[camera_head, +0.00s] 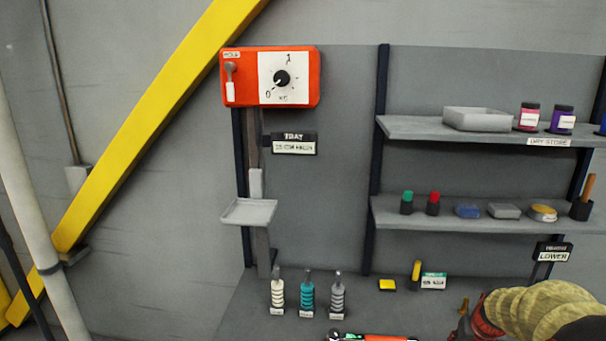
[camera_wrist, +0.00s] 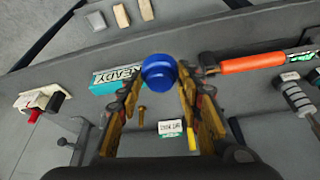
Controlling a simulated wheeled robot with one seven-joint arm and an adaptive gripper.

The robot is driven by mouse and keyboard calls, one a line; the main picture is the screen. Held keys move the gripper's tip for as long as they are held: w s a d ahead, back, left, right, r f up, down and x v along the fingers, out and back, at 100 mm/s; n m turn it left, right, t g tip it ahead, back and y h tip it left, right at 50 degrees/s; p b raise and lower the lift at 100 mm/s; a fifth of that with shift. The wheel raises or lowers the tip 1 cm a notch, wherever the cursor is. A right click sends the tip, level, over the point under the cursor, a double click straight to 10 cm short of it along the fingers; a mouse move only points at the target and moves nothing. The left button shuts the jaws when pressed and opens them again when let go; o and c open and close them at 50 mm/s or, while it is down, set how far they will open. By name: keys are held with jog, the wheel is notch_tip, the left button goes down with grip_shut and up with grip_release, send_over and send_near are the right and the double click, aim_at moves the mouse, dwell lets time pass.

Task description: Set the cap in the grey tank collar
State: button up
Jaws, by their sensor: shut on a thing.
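A round blue cap (camera_wrist: 159,71) is held between the fingertips of my gripper (camera_wrist: 160,84) in the wrist view. The fingers are shut on its sides. It is above the bench and appears clear of it, but the height is hard to judge. I cannot make out the grey tank collar for certain. A grey ribbed upright piece (camera_head: 338,294) stands on the bench in the head view, beside a teal one (camera_head: 307,295) and a cream one (camera_head: 277,294). My gripper and the cap cannot be made out in the head view.
An orange cylinder (camera_wrist: 252,62) lies right of the cap, and a teal READY box (camera_wrist: 112,79) lies left. A small brass piece (camera_wrist: 142,113) is below. Shelves (camera_head: 485,211) with small items are at the right wall. An orange dial box (camera_head: 241,75) hangs above a small tray (camera_head: 249,212).

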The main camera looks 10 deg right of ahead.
jog(key=w+a+f+n, duration=0.2)
jog(key=a+f, duration=0.2)
jog(key=a, duration=0.7)
jog(key=w+a+f+n+y, duration=0.1)
jog(key=a+f, duration=0.4)
jog(key=a, duration=0.6)
jog(key=w+a+f+n+y, duration=0.1)
jog(key=a+f, duration=0.4)
jog(key=a, duration=0.6)
jog(key=shift+w+a+n+t, duration=0.3)
jog(key=shift+w+n, duration=0.5)
jog(key=shift+w, duration=0.25)
